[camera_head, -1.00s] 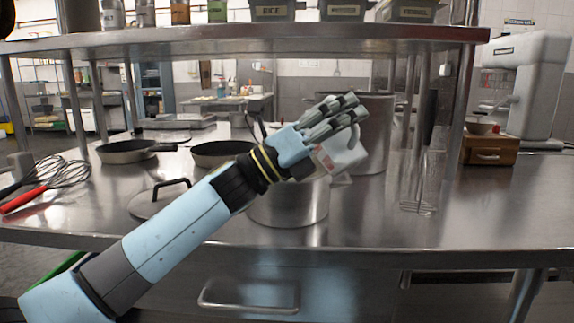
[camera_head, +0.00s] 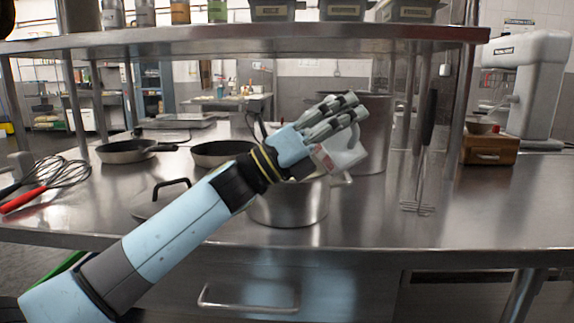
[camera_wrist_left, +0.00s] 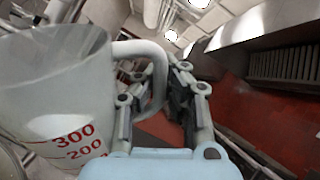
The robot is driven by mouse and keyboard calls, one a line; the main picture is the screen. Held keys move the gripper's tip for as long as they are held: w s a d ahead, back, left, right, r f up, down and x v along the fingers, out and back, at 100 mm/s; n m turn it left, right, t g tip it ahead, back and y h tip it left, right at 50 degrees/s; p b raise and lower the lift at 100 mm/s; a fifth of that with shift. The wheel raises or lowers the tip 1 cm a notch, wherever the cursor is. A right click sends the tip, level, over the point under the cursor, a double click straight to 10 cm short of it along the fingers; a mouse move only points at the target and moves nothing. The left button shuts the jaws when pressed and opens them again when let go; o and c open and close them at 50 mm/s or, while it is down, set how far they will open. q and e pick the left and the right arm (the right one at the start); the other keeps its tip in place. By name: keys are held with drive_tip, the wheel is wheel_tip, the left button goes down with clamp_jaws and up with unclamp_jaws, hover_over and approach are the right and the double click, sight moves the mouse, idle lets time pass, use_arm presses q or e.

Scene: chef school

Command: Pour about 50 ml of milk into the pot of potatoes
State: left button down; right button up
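My left gripper (camera_head: 335,115) is above the pot, shut on the handle of a clear measuring jug (camera_head: 345,155) with red marks. The left wrist view shows the jug (camera_wrist_left: 55,90) large at the left, with "300" and "200" on its side and its handle between the fingers. I cannot tell how much milk is in it. The jug looks tilted, over the right side of the steel pot (camera_head: 290,208). My gripper and forearm hide much of the pot's mouth, so the potatoes do not show. My right gripper is not in view.
A larger steel pot (camera_head: 375,130) stands close behind the jug. A lid (camera_head: 155,202), two pans (camera_head: 130,150) and whisks (camera_head: 65,172) lie to the left. A shelf (camera_head: 250,38) crosses above.

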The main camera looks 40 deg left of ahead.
use_arm(q)
drive_tip(key=shift+d+r+m+g+p, duration=0.1)
drive_tip(key=shift+m+g+p, duration=0.2)
drive_tip(key=shift+p, duration=0.05)
drive_tip(key=d+m+g+y+p, duration=0.1)
drive_tip(key=d+m+g+p, duration=0.1)
drive_tip(key=p, duration=0.2)
drive_tip(key=shift+s+d+m+p, duration=0.1)
drive_tip(key=shift+d+m+p, duration=0.1)
drive_tip(key=shift+m+p, duration=0.15)
drive_tip(key=d+f+m+y+p, duration=0.1)
drive_tip(key=d+f+m+g+y+p, duration=0.1)
drive_tip(key=f+m+g+y+p, duration=0.1)
drive_tip(key=f+m+p, duration=0.1)
drive_tip(key=shift+d+f, duration=0.1)
drive_tip(key=shift+d, duration=0.3)
